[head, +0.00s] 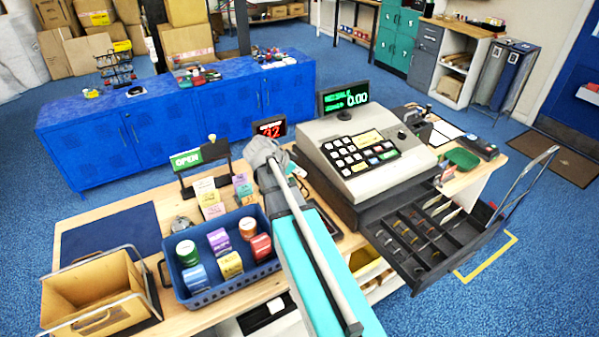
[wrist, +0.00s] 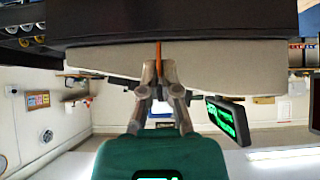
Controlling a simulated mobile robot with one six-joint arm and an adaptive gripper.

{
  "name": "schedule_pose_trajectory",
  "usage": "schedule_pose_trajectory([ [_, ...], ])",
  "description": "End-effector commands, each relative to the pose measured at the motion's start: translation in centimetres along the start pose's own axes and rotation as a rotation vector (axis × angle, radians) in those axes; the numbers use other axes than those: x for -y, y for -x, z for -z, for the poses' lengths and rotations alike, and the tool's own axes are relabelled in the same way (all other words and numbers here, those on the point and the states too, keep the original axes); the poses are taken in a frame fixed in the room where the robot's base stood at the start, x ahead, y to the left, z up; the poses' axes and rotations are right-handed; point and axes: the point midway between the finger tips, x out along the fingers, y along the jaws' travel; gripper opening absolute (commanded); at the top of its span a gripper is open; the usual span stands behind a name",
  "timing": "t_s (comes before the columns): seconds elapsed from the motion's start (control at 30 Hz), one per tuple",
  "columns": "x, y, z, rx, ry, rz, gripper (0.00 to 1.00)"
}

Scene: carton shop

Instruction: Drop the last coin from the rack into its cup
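My gripper (wrist: 158,78) is shut on a thin orange-brown coin (wrist: 158,53), seen edge-on between the fingertips in the wrist view. Behind it is the pale body of the cash register, with a dark band above. In the head view my arm's wrist hides the fingers and the coin. The open black cash drawer (head: 416,268) juts out below the register (head: 357,150), with small coin-like pieces in its compartments. Several small round pieces also show at the wrist view's upper left. I cannot make out the coin rack or which cup matches.
A blue basket (head: 226,287) of coloured cartons and a wooden box (head: 88,290) in a wire frame stand on the left of the counter. An OPEN sign (head: 187,160) and a red number display (head: 270,127) stand behind. A green tray (head: 462,158) lies right of the register.

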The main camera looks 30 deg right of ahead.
Motion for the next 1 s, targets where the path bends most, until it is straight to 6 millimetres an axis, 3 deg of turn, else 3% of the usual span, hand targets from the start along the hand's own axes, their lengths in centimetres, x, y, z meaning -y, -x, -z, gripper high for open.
schedule_pose_trajectory([
  [0.37,0.0,0.2,-0.2,0.000,0.004,0.004,0.00],
  [0.57,-0.1,1.4,-1.5,0.002,0.041,0.040,0.00],
  [1.0,-1.2,8.9,-9.3,0.007,0.269,0.267,0.00],
])
